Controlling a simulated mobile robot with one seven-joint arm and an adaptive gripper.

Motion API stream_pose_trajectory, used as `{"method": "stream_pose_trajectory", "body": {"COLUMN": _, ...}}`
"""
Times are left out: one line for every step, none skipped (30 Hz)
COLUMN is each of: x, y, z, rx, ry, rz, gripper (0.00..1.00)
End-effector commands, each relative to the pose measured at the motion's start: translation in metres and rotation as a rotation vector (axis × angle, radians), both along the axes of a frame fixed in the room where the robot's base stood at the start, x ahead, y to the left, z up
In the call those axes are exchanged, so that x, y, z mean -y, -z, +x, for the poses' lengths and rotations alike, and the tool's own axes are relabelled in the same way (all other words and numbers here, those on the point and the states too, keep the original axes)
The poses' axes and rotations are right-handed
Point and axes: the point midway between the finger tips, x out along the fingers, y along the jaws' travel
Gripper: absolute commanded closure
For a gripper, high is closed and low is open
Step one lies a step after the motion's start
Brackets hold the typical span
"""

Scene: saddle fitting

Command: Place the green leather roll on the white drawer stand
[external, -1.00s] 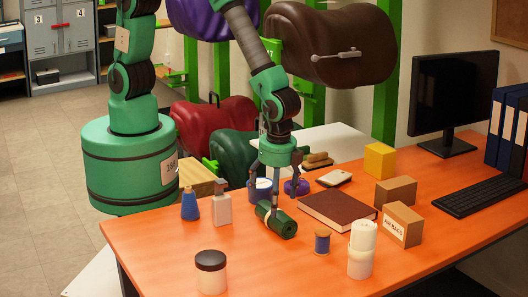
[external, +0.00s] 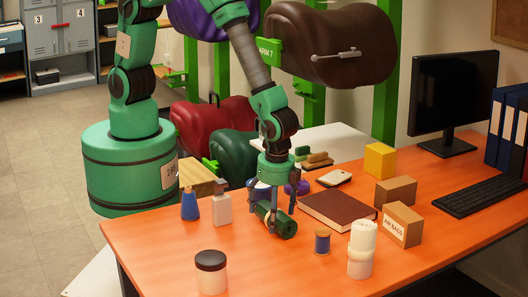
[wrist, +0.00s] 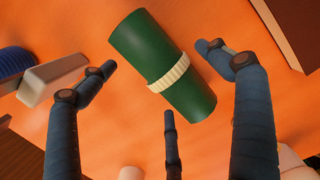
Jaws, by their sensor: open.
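The green leather roll (external: 287,228) lies on its side on the orange desk, left of the brown book. In the wrist view the roll (wrist: 190,98) has a cream band around its middle. My gripper (external: 275,220) is low over the roll, pointing down. In the wrist view my gripper (wrist: 157,72) is open, its fingers spread on both sides of the roll and a third finger below it. I see no clear gap or contact between fingers and roll. A white surface (external: 335,138) shows behind the desk; I cannot tell whether it is the white drawer stand.
The brown book (external: 338,210), blue thread spool (external: 322,242) and white roll (external: 361,249) are to the right. A jar (external: 211,272) stands in front. Desk space between jar and spool is clear.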

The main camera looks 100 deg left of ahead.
Motion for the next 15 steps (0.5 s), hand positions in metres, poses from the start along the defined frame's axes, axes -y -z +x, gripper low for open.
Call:
{"method": "stream_pose_trajectory", "body": {"x": -0.001, "y": 0.008, "z": -0.001, "rx": -0.001, "ry": 0.000, "rz": 0.001, "gripper": 0.11}}
{"method": "stream_pose_trajectory", "body": {"x": -0.001, "y": 0.011, "z": -0.001, "rx": -0.001, "ry": 0.000, "rz": 0.001, "gripper": 0.11}}
{"method": "stream_pose_trajectory", "body": {"x": -0.001, "y": 0.014, "z": -0.001, "rx": 0.000, "ry": 0.000, "rz": 0.000, "gripper": 0.11}}
{"method": "stream_pose_trajectory", "body": {"x": -0.001, "y": 0.015, "z": -0.001, "rx": 0.000, "ry": 0.000, "rz": 0.000, "gripper": 0.11}}
{"method": "stream_pose_trajectory", "body": {"x": -0.001, "y": 0.017, "z": -0.001, "rx": 0.000, "ry": 0.000, "rz": 0.000, "gripper": 0.11}}
{"method": "stream_pose_trajectory", "body": {"x": -0.002, "y": 0.018, "z": -0.001, "rx": 0.001, "ry": 0.000, "rz": -0.001, "gripper": 0.11}}
{"method": "stream_pose_trajectory", "body": {"x": -0.002, "y": 0.019, "z": -0.001, "rx": 0.001, "ry": 0.000, "rz": -0.001, "gripper": 0.11}}
{"method": "stream_pose_trajectory", "body": {"x": -0.002, "y": 0.019, "z": -0.001, "rx": 0.001, "ry": 0.000, "rz": -0.001, "gripper": 0.11}}
{"method": "stream_pose_trajectory", "body": {"x": -0.002, "y": 0.019, "z": -0.001, "rx": 0.001, "ry": 0.000, "rz": -0.001, "gripper": 0.11}}
{"method": "stream_pose_trajectory", "body": {"x": -0.002, "y": 0.019, "z": -0.001, "rx": 0.001, "ry": 0.000, "rz": -0.001, "gripper": 0.11}}
{"method": "stream_pose_trajectory", "body": {"x": -0.002, "y": 0.018, "z": -0.001, "rx": 0.001, "ry": 0.000, "rz": -0.001, "gripper": 0.11}}
{"method": "stream_pose_trajectory", "body": {"x": -0.002, "y": 0.018, "z": -0.001, "rx": 0.001, "ry": 0.000, "rz": -0.001, "gripper": 0.11}}
{"method": "stream_pose_trajectory", "body": {"x": -0.002, "y": 0.018, "z": -0.001, "rx": 0.001, "ry": 0.000, "rz": -0.001, "gripper": 0.11}}
{"method": "stream_pose_trajectory", "body": {"x": -0.002, "y": 0.018, "z": -0.001, "rx": 0.001, "ry": 0.000, "rz": -0.001, "gripper": 0.11}}
{"method": "stream_pose_trajectory", "body": {"x": -0.002, "y": 0.018, "z": -0.001, "rx": 0.001, "ry": 0.000, "rz": -0.001, "gripper": 0.11}}
